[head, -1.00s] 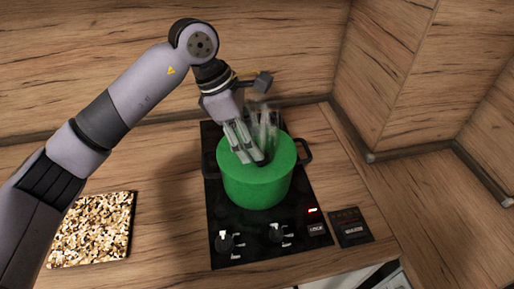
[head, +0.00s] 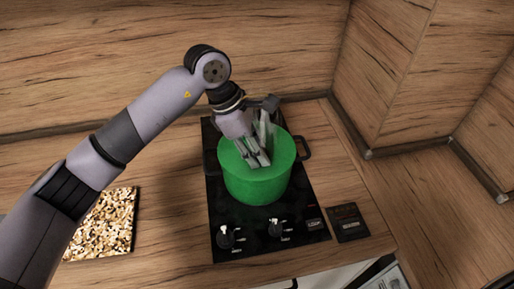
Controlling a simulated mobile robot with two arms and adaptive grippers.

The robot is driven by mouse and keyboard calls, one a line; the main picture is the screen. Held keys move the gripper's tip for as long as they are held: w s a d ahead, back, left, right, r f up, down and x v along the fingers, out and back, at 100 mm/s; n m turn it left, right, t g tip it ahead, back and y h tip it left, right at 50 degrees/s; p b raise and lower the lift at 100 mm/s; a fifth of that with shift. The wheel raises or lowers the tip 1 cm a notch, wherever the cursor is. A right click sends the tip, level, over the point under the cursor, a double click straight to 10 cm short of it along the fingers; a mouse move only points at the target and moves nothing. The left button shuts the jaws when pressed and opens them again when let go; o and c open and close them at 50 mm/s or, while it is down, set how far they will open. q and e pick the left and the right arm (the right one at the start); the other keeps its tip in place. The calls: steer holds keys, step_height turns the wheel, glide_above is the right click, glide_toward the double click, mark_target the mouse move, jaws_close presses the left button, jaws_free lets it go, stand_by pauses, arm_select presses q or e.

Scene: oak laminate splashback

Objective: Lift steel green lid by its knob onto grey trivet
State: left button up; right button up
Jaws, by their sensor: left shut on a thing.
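The green pot (head: 257,187) stands on the black hob in the head view, with its green lid (head: 283,146) on top. My left gripper (head: 261,160) comes down from above at the lid's middle. It is shut on the lid's knob, which its fingers hide. The lid looks level on the pot, and I see no clear gap under it. A flat square mat (head: 106,226), speckled tan, brown and black, lies left of the hob, partly behind my left arm. It may be the trivet, though it does not look plain grey. My right gripper is out of view.
The black hob (head: 222,216) has two knobs and a small display at its front. A small dark panel (head: 348,223) lies to its right. Wooden walls stand behind and right. The counter between mat and hob is clear.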

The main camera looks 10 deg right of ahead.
arm_select(q)
jaws_close()
steer(key=shift+r, duration=0.15)
